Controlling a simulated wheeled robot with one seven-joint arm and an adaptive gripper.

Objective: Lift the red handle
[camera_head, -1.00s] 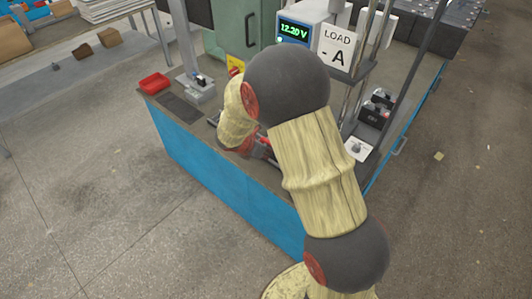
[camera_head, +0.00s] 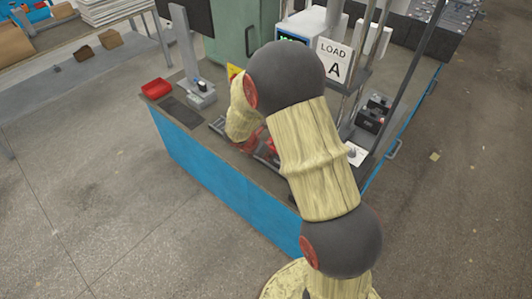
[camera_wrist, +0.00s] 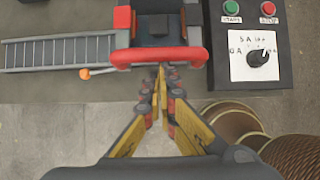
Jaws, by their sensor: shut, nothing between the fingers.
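The red handle (camera_wrist: 160,57) is a thick red bar with raised ends on the front of a dark carriage (camera_wrist: 157,30), near the top middle of the wrist view. My gripper (camera_wrist: 161,72) points at it from below in the picture. Its yellow and dark fingers come together at the tips with nothing between them. The tips are at or just short of the bar's lower edge; I cannot tell whether they touch it. In the head view my arm hides the gripper and most of the handle area.
A ladder-like track (camera_wrist: 58,52) runs left of the carriage, with a small orange knob (camera_wrist: 85,73) below. On the right, a black control box (camera_wrist: 257,40) carries green and red buttons and a dial. A red tray (camera_head: 155,88) sits at the bench's left corner.

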